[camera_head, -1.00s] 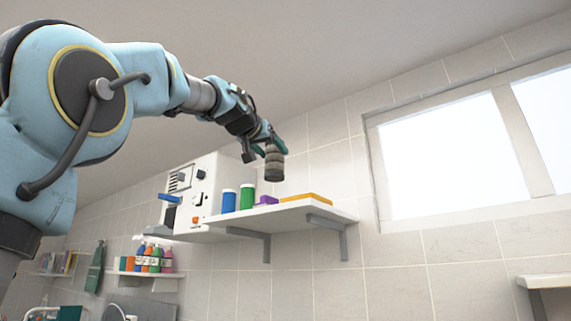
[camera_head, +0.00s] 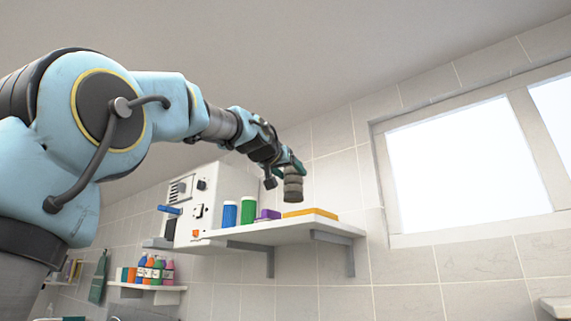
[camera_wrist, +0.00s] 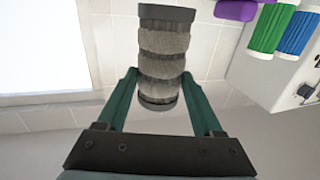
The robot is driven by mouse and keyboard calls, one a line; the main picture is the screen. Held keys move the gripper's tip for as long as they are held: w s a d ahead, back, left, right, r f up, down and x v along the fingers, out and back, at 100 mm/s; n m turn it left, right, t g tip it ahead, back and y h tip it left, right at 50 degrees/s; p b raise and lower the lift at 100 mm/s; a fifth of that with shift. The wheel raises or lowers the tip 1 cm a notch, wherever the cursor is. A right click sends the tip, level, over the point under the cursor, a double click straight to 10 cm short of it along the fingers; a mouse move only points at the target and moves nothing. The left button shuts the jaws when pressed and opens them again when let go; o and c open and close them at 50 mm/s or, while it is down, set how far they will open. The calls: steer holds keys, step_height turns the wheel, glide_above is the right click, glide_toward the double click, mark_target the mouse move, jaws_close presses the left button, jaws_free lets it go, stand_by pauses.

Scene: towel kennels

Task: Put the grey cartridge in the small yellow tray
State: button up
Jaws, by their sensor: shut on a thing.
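The grey cartridge (camera_head: 293,187) is a ribbed cylinder with dark end bands. My gripper (camera_head: 296,167) is shut on it and holds it above the shelf. In the wrist view the cartridge (camera_wrist: 163,58) sits between the two green fingers of my gripper (camera_wrist: 158,88). The small yellow tray (camera_head: 311,212) lies on the right part of the wall shelf, seen nearly edge-on from below. Its inside is hidden. In the head view the cartridge appears above and a little left of the tray's middle, apart from it.
The white shelf (camera_head: 275,233) also holds a purple block (camera_head: 268,214), a green cylinder (camera_head: 248,210), a blue cylinder (camera_head: 229,213) and a white machine (camera_head: 198,203). Several bottles stand on a lower shelf (camera_head: 146,286). A window (camera_head: 465,165) is at the right.

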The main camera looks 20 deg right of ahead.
mark_target(297, 186)
steer(key=w+d+f+p, duration=0.1)
steer(key=d, duration=0.1)
steer(key=w+d+f+p, duration=0.1)
steer(key=d+p, duration=0.1)
steer(key=w+d+f+p, duration=0.1)
steer(key=d+f, duration=0.1)
steer(key=shift+w+d+p, duration=0.15)
steer(key=shift+w+p, duration=0.1)
steer(key=shift+p, duration=0.05)
stand_by(0.9)
steer(key=o, duration=1.5)
steer(key=shift+s+a+f+b, duration=0.15)
steer(key=shift+s+a+b, duration=0.15)
steer(key=shift+a+b, duration=0.25)
steer(key=b+v, duration=0.6)
steer(key=v, duration=0.2)
steer(key=shift+s+a+b, duration=0.15)
steer(key=shift+s+b, duration=0.15)
steer(key=shift+b, duration=0.1)
steer(key=shift+s+a, duration=0.35)
